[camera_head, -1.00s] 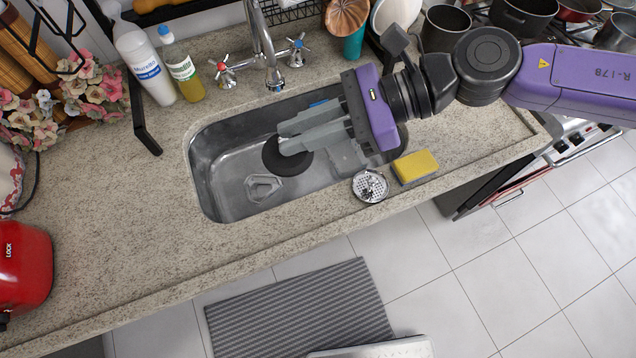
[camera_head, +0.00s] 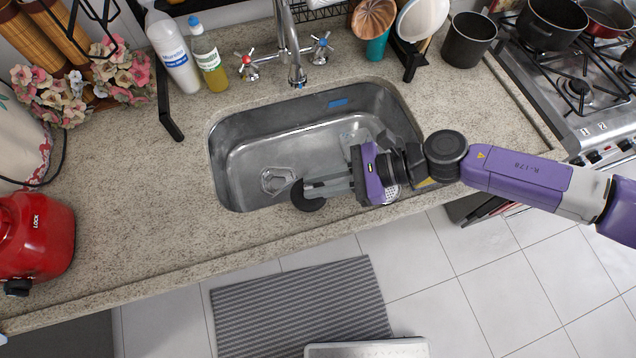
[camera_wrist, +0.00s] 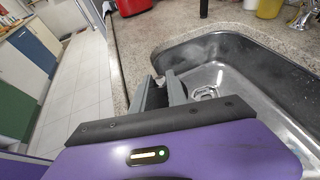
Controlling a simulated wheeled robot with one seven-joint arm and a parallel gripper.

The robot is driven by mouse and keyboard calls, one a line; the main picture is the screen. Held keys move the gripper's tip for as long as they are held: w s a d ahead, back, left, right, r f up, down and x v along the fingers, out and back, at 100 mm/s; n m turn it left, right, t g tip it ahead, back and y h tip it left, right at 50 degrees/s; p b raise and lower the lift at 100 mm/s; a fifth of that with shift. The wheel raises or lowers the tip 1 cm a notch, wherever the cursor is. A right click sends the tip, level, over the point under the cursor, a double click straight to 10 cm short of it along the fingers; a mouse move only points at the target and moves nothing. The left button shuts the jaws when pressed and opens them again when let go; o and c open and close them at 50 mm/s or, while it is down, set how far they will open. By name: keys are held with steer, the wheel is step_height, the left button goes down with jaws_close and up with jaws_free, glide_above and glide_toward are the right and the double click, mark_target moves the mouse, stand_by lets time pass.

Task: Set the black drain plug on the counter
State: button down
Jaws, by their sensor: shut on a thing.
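The black drain plug (camera_head: 307,197) is a dark round disc at the fingertips of my gripper (camera_head: 318,189). My gripper is shut on it and holds it at the front rim of the sink (camera_head: 245,135), by the counter (camera_head: 160,215). I cannot tell whether the plug touches the counter. In the wrist view, my gripper's grey fingers (camera_wrist: 160,92) point toward the front counter strip and the basin's near corner. The plug is mostly hidden between them there.
The basin has a drain opening (camera_head: 276,180) and a blue item (camera_head: 338,102) on its back wall. A metal strainer (camera_head: 391,192) is partly hidden by my gripper. Bottles (camera_head: 173,50) and a red appliance (camera_head: 34,240) stand left. Counter left of the sink is clear.

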steer(key=shift+f, duration=0.7)
steer(key=c, duration=1.3)
jaws_free()
steer(key=shift+f, duration=0.1)
steer(key=b+v, duration=0.3)
steer(key=v, duration=0.7)
steer(key=shift+d, duration=0.25)
steer(key=shift+v, duration=0.8)
